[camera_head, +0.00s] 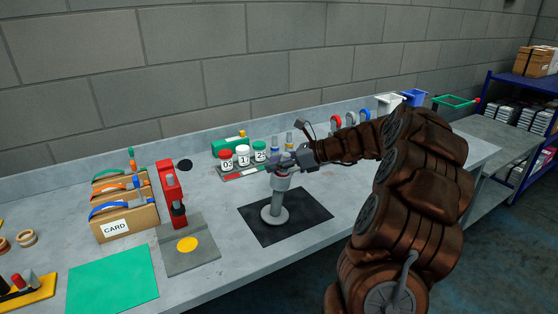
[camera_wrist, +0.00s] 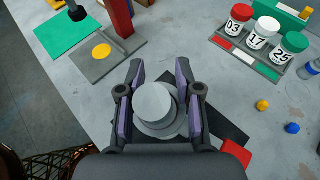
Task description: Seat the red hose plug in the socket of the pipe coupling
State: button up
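The pipe coupling (camera_head: 273,215) is a grey upright piece with a round flange on a black mat (camera_head: 250,221). My gripper (camera_head: 281,163) is at its top, with a small reddish band (camera_head: 281,175) just below the fingers. In the wrist view my gripper (camera_wrist: 157,100) has its two fingers on either side of a round grey top (camera_wrist: 153,101), with very narrow gaps or contact; I cannot tell which. A wider grey disc shows below that top. I cannot clearly make out the red hose plug or the socket opening. A flat red patch (camera_wrist: 236,154) shows beside the gripper; what it belongs to is unclear.
Numbered jars (camera_head: 243,156) stand in a rack behind the mat. A red post stand (camera_head: 172,196), a grey plate with a yellow disc (camera_head: 188,245), card boxes (camera_head: 120,221) and a green mat (camera_head: 113,279) are to the left. Small yellow and blue pieces (camera_wrist: 292,127) stand near the jars.

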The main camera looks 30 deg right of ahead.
jog(key=shift+o, duration=0.7)
jog(key=shift+w+d+f, duration=0.1)
jog(key=shift+w+f, duration=0.45)
jog(key=shift+w, duration=0.35)
jog(key=shift+o, duration=0.7)
jog(key=shift+w+r, duration=0.1)
jog(key=shift+w, duration=0.25)
jog(key=shift+s+d+r, duration=0.1)
jog(key=shift+s+r, duration=0.65)
jog(key=shift+s, duration=0.35)
jog(key=shift+w+f, duration=0.1)
jog(key=shift+w, duration=0.25)
jog(key=b+v, duration=0.3)
jog(key=v, duration=0.9)
